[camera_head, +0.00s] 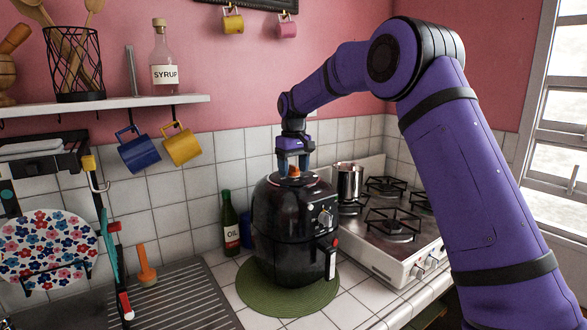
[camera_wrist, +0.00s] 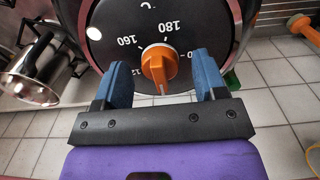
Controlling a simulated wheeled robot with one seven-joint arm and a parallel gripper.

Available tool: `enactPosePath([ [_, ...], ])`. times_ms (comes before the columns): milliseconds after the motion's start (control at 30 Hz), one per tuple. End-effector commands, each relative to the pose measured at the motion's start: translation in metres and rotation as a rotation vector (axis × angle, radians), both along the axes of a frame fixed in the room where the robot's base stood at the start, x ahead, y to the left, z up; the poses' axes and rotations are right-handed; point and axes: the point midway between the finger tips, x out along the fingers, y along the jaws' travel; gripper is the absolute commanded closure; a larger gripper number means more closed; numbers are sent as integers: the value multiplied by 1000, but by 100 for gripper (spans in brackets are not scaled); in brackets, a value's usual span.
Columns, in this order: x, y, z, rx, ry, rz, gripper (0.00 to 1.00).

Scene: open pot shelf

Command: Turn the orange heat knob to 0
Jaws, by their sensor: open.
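The orange heat knob (camera_wrist: 159,63) sits at the centre of a black dial face on top of the black air fryer (camera_head: 285,225). In the wrist view the dial shows 160 and 180 beyond the knob, with other numbers partly hidden by my fingers. A pale mark on the knob points toward my gripper's palm. I cannot read the number there. My gripper (camera_wrist: 165,85) is open, with one blue finger on each side of the knob and a gap to both. In the head view my gripper (camera_head: 294,162) points down just above the fryer's top, where a little orange shows.
The fryer stands on a round green mat (camera_head: 262,305). An oil bottle (camera_head: 230,225) is close on its left. A steel pot (camera_head: 348,182) and the stove (camera_head: 395,235) are on its right. Blue and yellow mugs (camera_head: 182,145) hang from the shelf (camera_head: 110,103) at left.

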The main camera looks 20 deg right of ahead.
Motion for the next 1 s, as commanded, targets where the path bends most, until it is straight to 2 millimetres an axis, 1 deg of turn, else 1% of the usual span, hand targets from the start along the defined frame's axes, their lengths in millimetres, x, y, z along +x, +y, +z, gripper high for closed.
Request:
enactPosePath([
  [167,0,0,23,1,-5,0,35],
  [400,1,0,68,1,-5,1,35],
  [600,1,0,95,1,-3,1,35],
  [700,0,0,102,1,-2,1,35],
  [800,0,0,105,1,-2,1,35],
  [1000,0,0,106,0,-1,1,35],
])
